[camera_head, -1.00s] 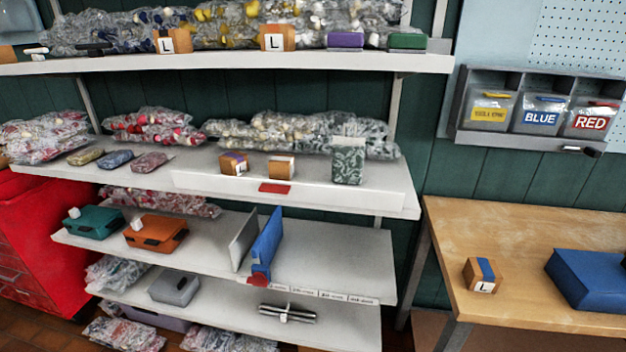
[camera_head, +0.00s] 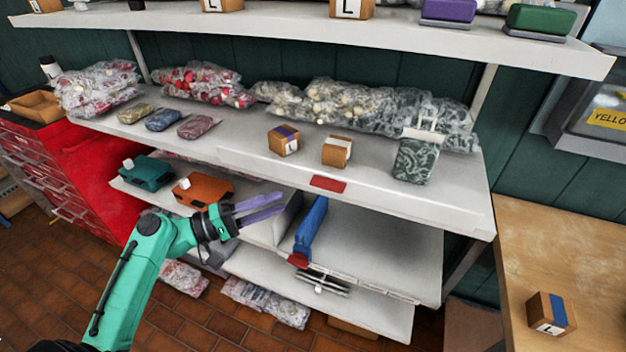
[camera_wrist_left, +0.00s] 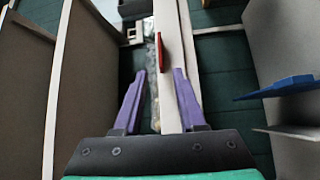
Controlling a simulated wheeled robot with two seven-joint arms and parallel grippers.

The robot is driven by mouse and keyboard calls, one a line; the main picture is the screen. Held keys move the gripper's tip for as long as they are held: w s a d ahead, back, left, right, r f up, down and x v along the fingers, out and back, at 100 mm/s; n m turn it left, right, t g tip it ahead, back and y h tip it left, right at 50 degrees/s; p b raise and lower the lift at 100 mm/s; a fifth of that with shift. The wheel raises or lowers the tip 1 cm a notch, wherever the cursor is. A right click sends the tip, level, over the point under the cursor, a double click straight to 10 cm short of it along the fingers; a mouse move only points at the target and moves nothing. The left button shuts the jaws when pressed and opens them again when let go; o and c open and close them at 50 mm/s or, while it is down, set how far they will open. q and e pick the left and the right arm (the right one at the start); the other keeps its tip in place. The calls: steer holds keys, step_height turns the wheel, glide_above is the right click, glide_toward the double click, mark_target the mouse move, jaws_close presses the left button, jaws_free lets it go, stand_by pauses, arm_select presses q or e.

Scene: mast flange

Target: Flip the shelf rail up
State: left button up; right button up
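The shelf rail (camera_head: 400,199) is a long white strip along the front of the middle shelf, with a red tab (camera_head: 328,183) on it. I cannot tell its exact tilt. My left gripper (camera_head: 280,203) has purple fingers and is in front of the shelves, below and left of the red tab in the head view. In the left wrist view the fingers (camera_wrist_left: 160,73) are apart with nothing held between them. The rail (camera_wrist_left: 172,95) and red tab (camera_wrist_left: 161,52) show beyond the fingertips, apart from them. My right gripper is not in view.
A patterned green box (camera_head: 416,160) and two wooden blocks (camera_head: 336,151) stand on the middle shelf behind the rail. A wooden table (camera_head: 500,260) is at the right.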

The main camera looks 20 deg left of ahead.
mark_target(319, 187)
arm_select(q)
steer(key=p+x, duration=0.4)
steer(key=x, duration=0.7)
steer(key=shift+w+d, duration=0.25)
steer(key=shift+w, duration=0.05)
steer(key=shift+f, duration=0.1)
jaws_close()
steer(key=shift+w+b, duration=0.1)
steer(key=shift+b, duration=0.5)
steer(key=shift+r, duration=0.3)
steer(key=shift+w, duration=0.1)
steer(key=shift+w+r, duration=0.1)
steer(key=shift+r, duration=0.05)
jaws_free()
